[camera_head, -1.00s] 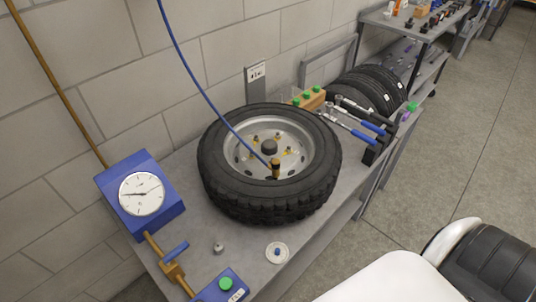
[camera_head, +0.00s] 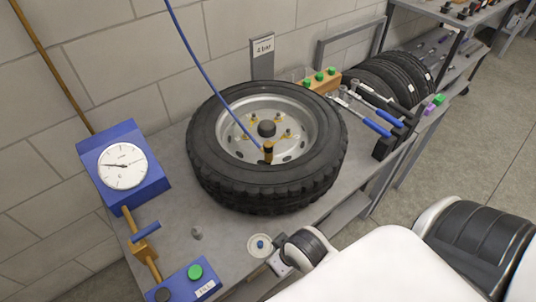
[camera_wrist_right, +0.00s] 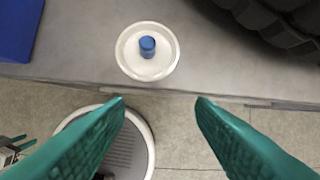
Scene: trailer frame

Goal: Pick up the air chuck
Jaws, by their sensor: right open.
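The air chuck (camera_head: 267,152), brass with a dark top, stands at the near side of the wheel's rim, at the end of a blue hose (camera_head: 205,70). I cannot tell if it sits on a valve. The tyre (camera_head: 270,190) lies flat on the bench. My right gripper (camera_wrist_right: 160,105) is open and empty, its teal fingers apart near the bench's front edge, close to a small dish and away from the chuck. A small teal-fingered shape (camera_wrist_right: 12,146) at the wrist view's lower left may be my left gripper; its state is unclear.
A round white dish (camera_head: 259,247) with a blue cap lies by the bench edge. A blue gauge box (camera_head: 123,165), a brass valve with blue handle (camera_head: 146,233) and a button box (camera_head: 190,281) stand left. Blue-handled tools (camera_head: 375,125) lie right of the tyre.

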